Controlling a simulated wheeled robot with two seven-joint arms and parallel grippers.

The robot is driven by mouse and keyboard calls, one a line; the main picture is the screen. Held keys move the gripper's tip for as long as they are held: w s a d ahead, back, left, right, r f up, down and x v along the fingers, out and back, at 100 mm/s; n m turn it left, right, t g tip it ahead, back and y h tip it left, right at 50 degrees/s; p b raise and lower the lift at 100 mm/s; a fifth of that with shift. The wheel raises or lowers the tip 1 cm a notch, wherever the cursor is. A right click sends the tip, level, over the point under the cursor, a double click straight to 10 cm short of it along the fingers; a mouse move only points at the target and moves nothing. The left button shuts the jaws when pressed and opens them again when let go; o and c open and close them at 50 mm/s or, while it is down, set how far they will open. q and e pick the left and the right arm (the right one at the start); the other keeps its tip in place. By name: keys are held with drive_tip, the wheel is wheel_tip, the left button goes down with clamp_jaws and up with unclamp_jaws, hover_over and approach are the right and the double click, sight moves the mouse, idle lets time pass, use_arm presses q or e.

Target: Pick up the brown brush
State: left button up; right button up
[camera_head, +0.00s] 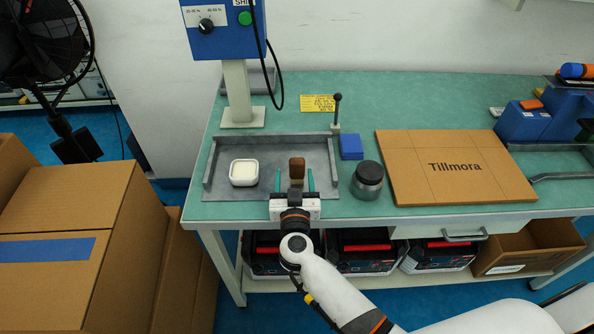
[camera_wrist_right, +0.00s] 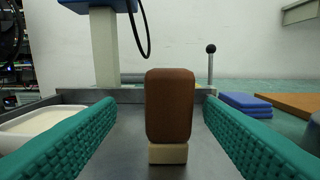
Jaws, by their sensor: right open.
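The brown brush (camera_head: 297,169) stands upright in the grey tray (camera_head: 222,149) on the green workbench. In the right wrist view the brush (camera_wrist_right: 169,105) shows a brown block above a pale cream lower part, centred ahead of my gripper. My right gripper (camera_head: 294,178) is open, its two green fingers pointing at the brush from the near side. In the right wrist view the fingers of the right gripper (camera_wrist_right: 160,130) lie left and right of the brush with a gap on each side. My left gripper is not in view.
A white square dish (camera_head: 244,172) sits left of the brush in the tray. Right of the tray are a lidded grey jar (camera_head: 367,181), a blue block (camera_head: 351,146) and a cardboard panel (camera_head: 455,167). A blue control box on a post (camera_head: 235,90) stands behind.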

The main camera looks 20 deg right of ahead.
drive_tip(key=shift+d+f+b+x, duration=0.1)
drive_tip(key=shift+d+b+x, duration=0.05)
drive_tip(key=shift+x, duration=0.75)
drive_tip(key=shift+d+f+b+x, duration=0.1)
drive_tip(key=shift+b+x, duration=0.05)
drive_tip(key=shift+x, duration=0.8)
drive_tip(key=shift+d+f+b+x, duration=0.1)
drive_tip(key=shift+d+b+x, duration=0.05)
drive_tip(key=shift+x, duration=0.75)
drive_tip(key=shift+s+r, duration=0.1)
drive_tip(key=shift+r, duration=0.05)
drive_tip(key=shift+c, duration=0.3)
drive_tip(key=c, duration=1)
wheel_tip(320, 180, up, 10)
drive_tip(key=p, duration=0.5)
